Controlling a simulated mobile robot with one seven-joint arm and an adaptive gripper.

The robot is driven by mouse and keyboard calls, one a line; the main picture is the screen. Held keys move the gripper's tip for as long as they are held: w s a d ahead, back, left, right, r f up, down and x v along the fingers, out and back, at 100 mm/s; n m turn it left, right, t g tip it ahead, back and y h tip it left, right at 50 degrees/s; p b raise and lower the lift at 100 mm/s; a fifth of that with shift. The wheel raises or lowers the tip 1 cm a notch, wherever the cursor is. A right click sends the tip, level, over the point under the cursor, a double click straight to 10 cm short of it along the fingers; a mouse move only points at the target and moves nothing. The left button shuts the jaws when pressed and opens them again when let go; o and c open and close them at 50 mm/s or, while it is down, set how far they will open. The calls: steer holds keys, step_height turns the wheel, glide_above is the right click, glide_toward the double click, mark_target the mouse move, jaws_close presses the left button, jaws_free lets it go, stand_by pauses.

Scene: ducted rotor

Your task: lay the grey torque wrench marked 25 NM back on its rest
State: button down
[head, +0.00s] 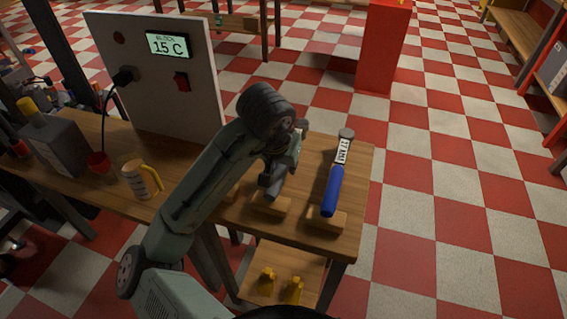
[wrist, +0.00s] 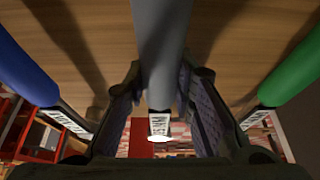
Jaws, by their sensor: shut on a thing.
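My gripper (head: 283,165) is shut on the grey torque wrench (wrist: 162,40) over the bench. In the wrist view the grey handle runs between my two jaws, and its label is small and hard to read. In the head view my arm covers much of this wrench. Its handle end shows just over a wooden rest block (head: 270,206); I cannot tell whether they touch. A blue-handled torque wrench (head: 333,190) lies on its own rest to the right. It also shows at the left of the wrist view (wrist: 25,75). A green-handled wrench (wrist: 293,80) shows at the right there.
The wooden bench (head: 357,165) carries a panel (head: 150,85) reading 15 C, a mug (head: 140,180), a red cup (head: 99,163) and a grey bottle (head: 55,145). Yellow pieces (head: 292,290) stand on a lower shelf.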

steer(key=c, duration=1.3)
jaws_free()
